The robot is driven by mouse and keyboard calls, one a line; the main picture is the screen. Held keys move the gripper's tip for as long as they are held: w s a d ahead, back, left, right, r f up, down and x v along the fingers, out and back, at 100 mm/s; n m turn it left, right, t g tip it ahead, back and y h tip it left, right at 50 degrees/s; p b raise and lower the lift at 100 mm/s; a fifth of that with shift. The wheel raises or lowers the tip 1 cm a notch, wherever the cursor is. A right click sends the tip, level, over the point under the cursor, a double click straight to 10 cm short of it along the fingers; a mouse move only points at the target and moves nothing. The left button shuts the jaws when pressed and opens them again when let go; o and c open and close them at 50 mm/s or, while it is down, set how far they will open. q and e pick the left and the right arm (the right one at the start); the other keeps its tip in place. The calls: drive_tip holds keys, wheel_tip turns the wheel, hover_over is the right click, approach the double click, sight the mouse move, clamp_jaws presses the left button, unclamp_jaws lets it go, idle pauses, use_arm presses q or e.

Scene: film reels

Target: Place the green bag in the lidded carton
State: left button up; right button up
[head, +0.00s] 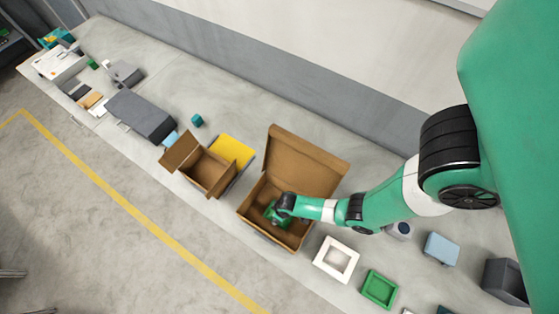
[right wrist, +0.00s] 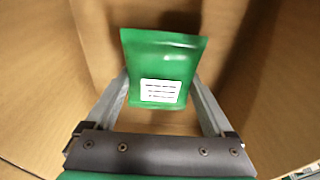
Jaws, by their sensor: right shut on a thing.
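The lidded carton (head: 313,168) is a brown cardboard box on the bench, its lid raised at the back. My right gripper (head: 279,209) reaches down inside it from the right. In the right wrist view, the green bag (right wrist: 160,60), with a white label, is between the two fingers of my right gripper (right wrist: 160,95), which is shut on it. Brown carton walls (right wrist: 45,80) surround it there. I cannot tell whether the bag touches the carton floor. My left gripper is not in view.
An open flap box (head: 205,170) and a yellow tray (head: 234,150) stand left of the carton. A white frame (head: 336,260) and a green tray (head: 379,288) lie to its right. A teal cube (head: 197,120) sits behind the flap box. A wall runs along the bench's back.

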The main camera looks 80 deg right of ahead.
drive_tip(key=o, duration=1.3)
drive_tip(key=shift+f, duration=0.1)
drive_tip(key=shift+c, duration=0.2)
drive_tip(key=r+p, duration=0.4)
drive_tip(key=r, duration=0.1)
drive_tip(key=s+r+p, duration=0.1)
drive_tip(key=r+p, duration=0.2)
drive_tip(key=shift+a, duration=0.25)
drive_tip(key=shift+f, duration=0.15)
